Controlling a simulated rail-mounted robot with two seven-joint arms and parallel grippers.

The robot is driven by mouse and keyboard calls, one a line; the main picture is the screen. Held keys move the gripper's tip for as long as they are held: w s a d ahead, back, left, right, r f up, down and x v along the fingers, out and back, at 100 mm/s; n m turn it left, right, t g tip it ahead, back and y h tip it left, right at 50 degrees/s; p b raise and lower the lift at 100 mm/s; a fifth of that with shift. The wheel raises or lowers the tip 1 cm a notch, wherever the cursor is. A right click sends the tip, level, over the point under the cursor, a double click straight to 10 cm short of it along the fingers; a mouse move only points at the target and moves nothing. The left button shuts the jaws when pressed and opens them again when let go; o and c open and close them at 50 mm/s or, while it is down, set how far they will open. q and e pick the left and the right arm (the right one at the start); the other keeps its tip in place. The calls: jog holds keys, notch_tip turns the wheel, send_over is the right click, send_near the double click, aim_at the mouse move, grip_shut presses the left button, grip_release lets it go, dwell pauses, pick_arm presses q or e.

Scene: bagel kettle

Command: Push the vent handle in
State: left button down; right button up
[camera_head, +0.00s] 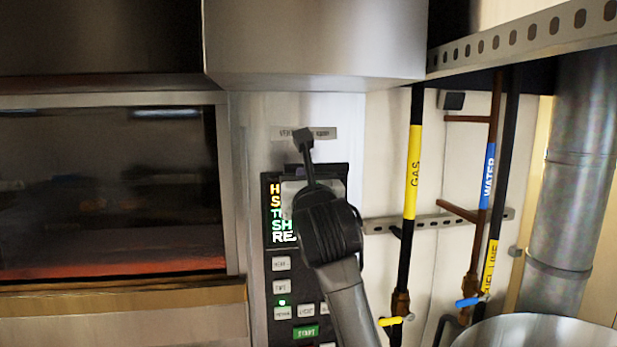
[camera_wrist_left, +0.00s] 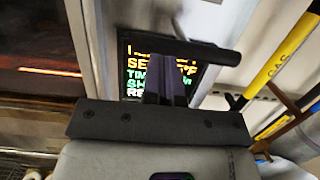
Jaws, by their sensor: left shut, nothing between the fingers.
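The vent handle (camera_head: 310,168) is a dark bar in front of the silver panel, just below a small grey label and at the top of the lit display. In the left wrist view the handle (camera_wrist_left: 215,51) crosses above the display text, its right end reaching past the screen. My left gripper (camera_head: 313,183) comes up from below and covers part of the display. Its fingers (camera_wrist_left: 166,82) are together and empty, pointing toward the bar from just under it. I cannot tell whether they touch the handle. My right gripper is not in view.
The control panel's buttons (camera_head: 306,332) lie below the display. A dark-windowed oven (camera_head: 105,190) is at the left, and a steel hood (camera_head: 315,40) overhangs the panel. A yellow gas pipe (camera_head: 413,170) and other pipes stand to the right, above a round metal kettle rim (camera_head: 540,322).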

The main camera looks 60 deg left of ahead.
pick_arm(q)
jog(key=shift+x, duration=0.8)
jog(key=f+b+x, duration=0.1)
jog(key=x, duration=0.6)
jog(key=shift+a+f+b, duration=0.3)
jog(key=shift+a+f, duration=0.15)
jog(key=shift+w, duration=0.15)
